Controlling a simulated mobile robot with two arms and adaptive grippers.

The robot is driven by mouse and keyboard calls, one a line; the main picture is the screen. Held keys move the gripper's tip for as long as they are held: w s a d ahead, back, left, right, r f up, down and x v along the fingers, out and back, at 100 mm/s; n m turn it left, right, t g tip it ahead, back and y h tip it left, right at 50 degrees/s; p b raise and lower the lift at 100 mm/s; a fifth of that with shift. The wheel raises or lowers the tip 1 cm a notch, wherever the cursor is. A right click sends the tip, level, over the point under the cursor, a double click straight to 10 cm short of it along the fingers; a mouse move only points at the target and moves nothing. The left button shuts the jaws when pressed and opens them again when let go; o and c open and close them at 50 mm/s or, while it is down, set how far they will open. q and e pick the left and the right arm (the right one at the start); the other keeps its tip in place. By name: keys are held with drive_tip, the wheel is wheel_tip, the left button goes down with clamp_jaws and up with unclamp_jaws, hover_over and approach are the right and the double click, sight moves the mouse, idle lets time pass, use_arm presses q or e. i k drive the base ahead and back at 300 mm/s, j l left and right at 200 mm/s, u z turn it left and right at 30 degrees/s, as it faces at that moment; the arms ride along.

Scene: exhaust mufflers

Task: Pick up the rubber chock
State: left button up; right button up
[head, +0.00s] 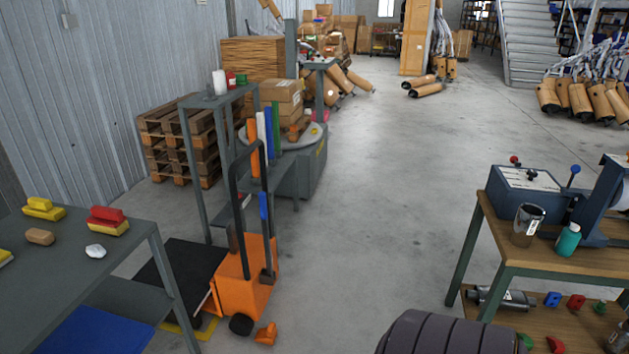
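A small orange wedge-like block (265,334), which looks like the chock, lies on the concrete floor. It is just right of the black wheel (241,325) of an orange hand truck (243,285). I cannot tell whether it touches the wheel. Neither of my grippers is in view.
A grey table (140,232) with brushes stands at left, with dark and blue mats near the floor. A wooden-topped workbench (560,262) with a machine, steel cup and green bottle stands at right. Pallets (180,130) and boxes are behind. The central floor (385,200) is clear.

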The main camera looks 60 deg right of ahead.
sight(267, 335)
drive_tip(key=z, duration=1.45)
drive_tip(key=i+l, duration=0.1)
drive_tip(key=i, duration=0.15)
drive_tip(key=z, duration=0.05)
